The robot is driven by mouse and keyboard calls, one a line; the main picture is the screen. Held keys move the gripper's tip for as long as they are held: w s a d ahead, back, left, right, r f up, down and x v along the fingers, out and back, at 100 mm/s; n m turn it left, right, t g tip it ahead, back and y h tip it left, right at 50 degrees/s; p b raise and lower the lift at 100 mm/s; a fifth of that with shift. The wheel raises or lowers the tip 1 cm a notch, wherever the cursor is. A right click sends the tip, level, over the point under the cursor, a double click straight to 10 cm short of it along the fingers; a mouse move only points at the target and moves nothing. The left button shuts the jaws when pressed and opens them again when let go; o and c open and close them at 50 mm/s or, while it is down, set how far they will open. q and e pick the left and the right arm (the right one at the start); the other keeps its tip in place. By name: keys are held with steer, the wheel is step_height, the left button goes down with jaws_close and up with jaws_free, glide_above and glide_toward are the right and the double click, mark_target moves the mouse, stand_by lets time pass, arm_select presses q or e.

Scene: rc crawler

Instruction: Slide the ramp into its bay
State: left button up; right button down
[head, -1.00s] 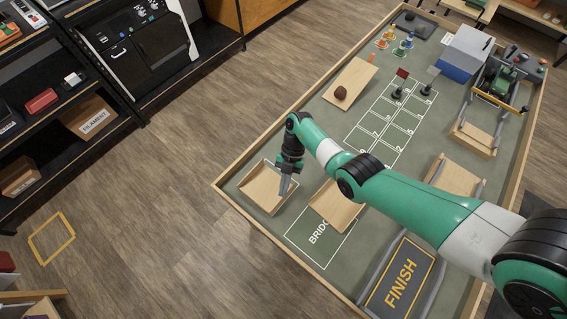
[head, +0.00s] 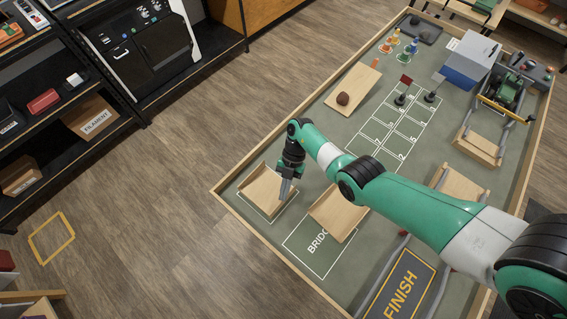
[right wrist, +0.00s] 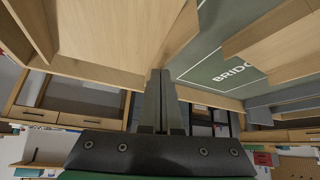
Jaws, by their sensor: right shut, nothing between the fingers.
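A pale wooden ramp (head: 262,186) with raised side edges lies near the left corner of the green table mat. A white outlined bay (head: 243,199) shows along its lower-left edge, and the ramp covers most of that bay. My right gripper (head: 284,197) is shut and empty, with its fingertips pointing down at the ramp's right side. Whether they touch it I cannot tell. In the right wrist view the shut fingers (right wrist: 160,100) show beside a large wooden surface (right wrist: 115,30). My left gripper is not in view.
Another wooden piece (head: 338,210) lies right of the ramp, by the bay marked BRIDGE (head: 317,243). A board (head: 362,84) with a brown rock (head: 343,98) lies farther back. The table's wooden rim (head: 240,227) runs close by. A FINISH pad (head: 402,285) is at the front.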

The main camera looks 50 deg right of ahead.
steer(key=shift+s+f, duration=0.2)
steer(key=shift+f, duration=0.15)
steer(key=shift+a+r+p, duration=0.1)
steer(key=shift+r+p, duration=0.75)
steer(key=shift+p, duration=0.1)
steer(key=d+b, duration=0.2)
steer(key=w+d+b, duration=0.1)
steer(key=d+b, duration=0.1)
steer(key=d+f+b, duration=0.1)
steer(key=d+b, duration=0.1)
steer(key=b, duration=0.1)
steer(key=shift+w+d, duration=0.3)
steer(key=d+b, duration=0.1)
steer(key=b, duration=0.1)
steer(key=d+b, duration=0.2)
steer(key=b, duration=0.1)
steer(key=w+d+b, duration=0.1)
steer(key=b, duration=0.1)
steer(key=shift+w+d+r+b, duration=0.1)
steer(key=shift+d+r+b, duration=0.15)
steer(key=shift+r+b, duration=0.1)
steer(key=shift+d+r, duration=0.25)
steer(key=shift+r, duration=0.15)
steer(key=shift+a, duration=0.1)
